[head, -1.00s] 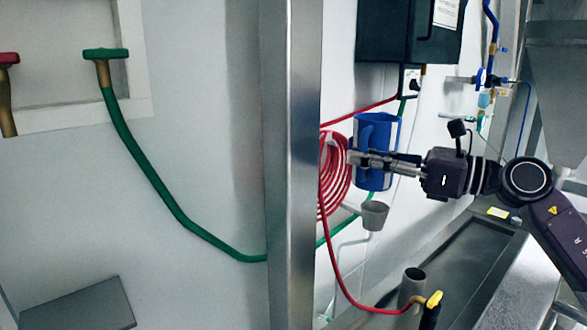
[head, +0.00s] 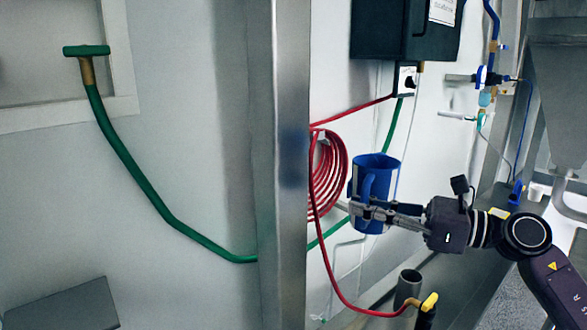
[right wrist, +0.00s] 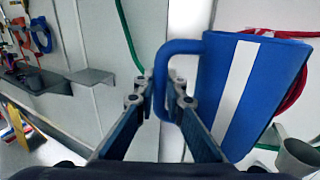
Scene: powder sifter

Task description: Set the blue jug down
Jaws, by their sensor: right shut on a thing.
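The blue jug (head: 378,170) is upright in the air in the head view, in front of the wall and just right of the coiled red hose. My right gripper (head: 357,208) comes in from the right and is shut on the jug's handle. In the right wrist view the jug (right wrist: 268,85), with a white stripe down its side, stands right of the fingers, and its handle passes between the fingertips of the gripper (right wrist: 160,98). Nothing shows under the jug's base at contact. My left gripper is not in view.
A steel post (head: 291,160) stands left of the jug, with the red hose coil (head: 327,175) beside it. A grey cylinder (head: 409,284) and yellow-ended hose are below. A black box (head: 405,30) hangs above. A small white cup (head: 537,191) sits on the ledge at right.

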